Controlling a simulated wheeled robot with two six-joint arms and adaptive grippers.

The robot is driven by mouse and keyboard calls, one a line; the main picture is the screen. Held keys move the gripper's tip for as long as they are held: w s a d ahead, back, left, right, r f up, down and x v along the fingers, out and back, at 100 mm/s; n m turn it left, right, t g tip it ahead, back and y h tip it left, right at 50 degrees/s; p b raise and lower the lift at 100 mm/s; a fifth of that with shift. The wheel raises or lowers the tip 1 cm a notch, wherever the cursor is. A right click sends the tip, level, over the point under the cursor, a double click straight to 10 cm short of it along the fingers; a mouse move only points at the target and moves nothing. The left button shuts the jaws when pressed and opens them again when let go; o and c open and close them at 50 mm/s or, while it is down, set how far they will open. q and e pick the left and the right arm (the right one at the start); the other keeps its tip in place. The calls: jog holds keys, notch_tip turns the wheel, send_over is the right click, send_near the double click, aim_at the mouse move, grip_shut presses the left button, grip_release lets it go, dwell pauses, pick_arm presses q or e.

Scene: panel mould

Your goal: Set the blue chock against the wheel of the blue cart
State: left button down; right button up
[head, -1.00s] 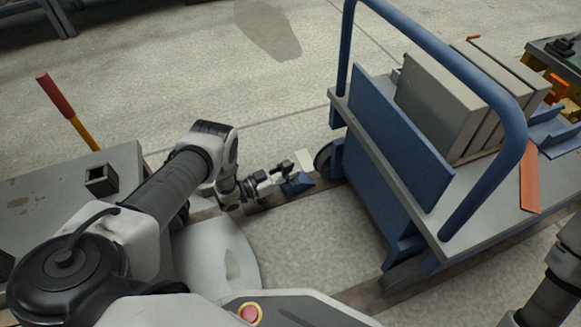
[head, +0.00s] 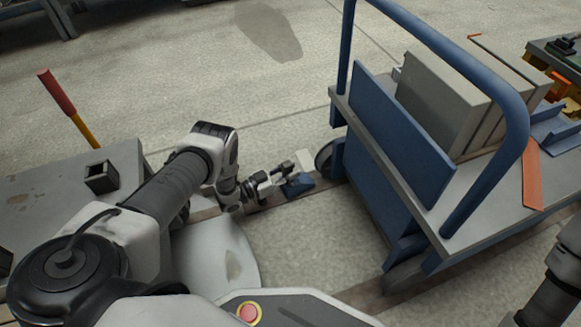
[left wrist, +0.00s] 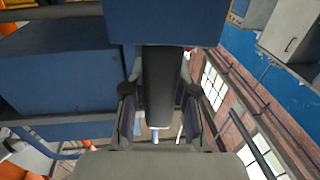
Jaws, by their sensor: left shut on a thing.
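The blue chock (head: 298,186) is in my left gripper (head: 284,182), low over the floor. Its blue body also shows at the top of the left wrist view (left wrist: 165,22), with a dark part between the fingers. My left gripper (left wrist: 160,110) is shut on it. The blue cart (head: 385,135) stands to the right. Its near-left wheel (head: 324,159) is just right of and slightly beyond the chock. I cannot tell whether chock and wheel touch. A second wheel (head: 405,271) shows under the cart's front. My right gripper is out of view.
Grey panels (head: 445,100) stand on the cart, with an orange strip (head: 532,173) on its deck. A grey table (head: 60,205) with a small dark box (head: 101,178) stands at the left. The floor beyond my left gripper is clear.

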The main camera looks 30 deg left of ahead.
pick_arm(q)
jog(key=c, duration=0.8)
grip_release()
jog(key=shift+s+f, duration=0.1)
jog(key=shift+f, duration=0.35)
jog(key=shift+s+a, duration=0.15)
jog(key=shift+a, duration=0.05)
jog(key=shift+s+a, duration=0.2)
jog(key=shift+s, duration=0.1)
jog(key=v, duration=0.7)
jog(key=shift+r, duration=0.4)
jog(key=shift+s+d+r, duration=0.1)
jog(key=shift+s+r, duration=0.05)
jog(key=shift+r, duration=0.05)
